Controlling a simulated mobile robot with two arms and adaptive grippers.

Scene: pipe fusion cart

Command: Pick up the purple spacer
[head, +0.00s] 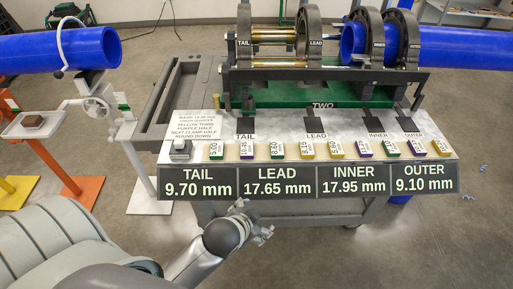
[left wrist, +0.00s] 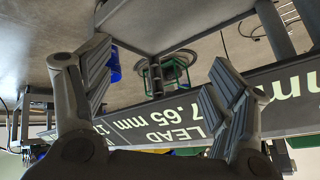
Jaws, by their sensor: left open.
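Several small spacers lie in a row on the cart's front ledge in the head view. My left gripper (head: 256,222) is low in front of the cart, below the TAIL and LEAD panels, apart from the spacers. In the left wrist view, my left gripper (left wrist: 163,88) has its fingers wide apart with nothing held. The upside-down LEAD panel (left wrist: 170,125) shows behind them. My right gripper is not in view.
The label panels (head: 265,181) edge the cart's front below the ledge. Clamp rings (head: 308,38) and blue pipes (head: 455,50) stand behind. An instruction card (head: 196,125) and a grey block (head: 180,149) are at the ledge's left. Floor is clear at the lower right.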

